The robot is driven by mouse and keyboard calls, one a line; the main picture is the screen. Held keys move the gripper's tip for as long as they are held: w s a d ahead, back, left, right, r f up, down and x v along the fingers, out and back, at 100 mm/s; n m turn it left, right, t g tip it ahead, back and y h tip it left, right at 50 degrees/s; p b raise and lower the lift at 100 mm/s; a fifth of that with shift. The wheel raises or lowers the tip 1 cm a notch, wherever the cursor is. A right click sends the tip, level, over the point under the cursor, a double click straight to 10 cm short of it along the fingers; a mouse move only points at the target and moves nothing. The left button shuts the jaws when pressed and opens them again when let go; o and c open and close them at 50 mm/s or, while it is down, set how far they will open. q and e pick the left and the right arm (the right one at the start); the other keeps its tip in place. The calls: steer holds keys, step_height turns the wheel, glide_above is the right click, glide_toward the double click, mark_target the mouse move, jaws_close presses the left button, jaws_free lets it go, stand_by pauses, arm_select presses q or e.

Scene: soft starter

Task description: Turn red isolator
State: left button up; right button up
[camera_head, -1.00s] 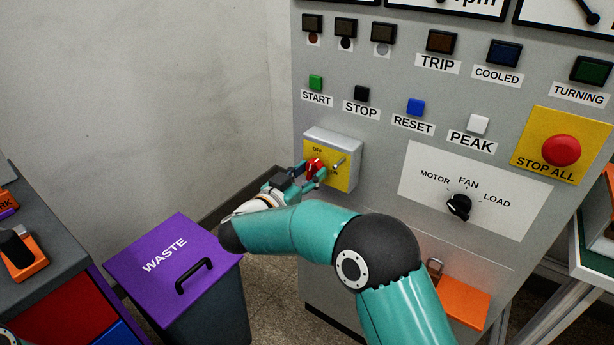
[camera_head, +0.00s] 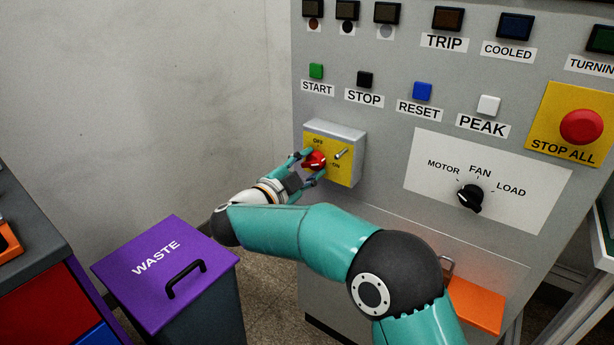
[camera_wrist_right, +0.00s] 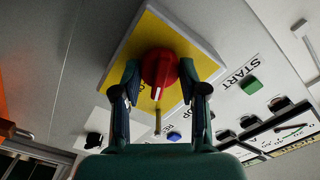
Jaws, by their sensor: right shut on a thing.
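The red isolator (camera_head: 315,160) is a round red knob on a yellow plate (camera_head: 345,172) with OFF and ON labels, on the front of a grey box. My right gripper (camera_head: 308,168) is at the knob, its fingers on either side of it. In the right wrist view the fingers (camera_wrist_right: 162,82) are shut on the red knob (camera_wrist_right: 160,66), whose white mark points toward the bottom of the picture. A small metal lever (camera_head: 341,153) sticks out beside the knob. My left gripper is not in view.
The grey panel (camera_head: 400,160) carries START, STOP, RESET and PEAK buttons, a STOP ALL button (camera_head: 581,127) and a black selector (camera_head: 470,198). A purple-lidded waste bin (camera_head: 140,295) stands at lower left.

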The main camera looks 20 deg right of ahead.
steer(key=shift+s+f+m+b, duration=0.1)
steer(key=shift+f+m+b, duration=0.05)
steer(key=shift+m+b, duration=0.95)
steer(key=shift+f+m+b, duration=0.15)
steer(key=shift+m+b, duration=0.6)
steer(key=shift+m, duration=0.65)
steer(key=o, duration=1.1)
steer(key=shift+r, duration=0.2)
steer(key=shift+o, duration=0.2)
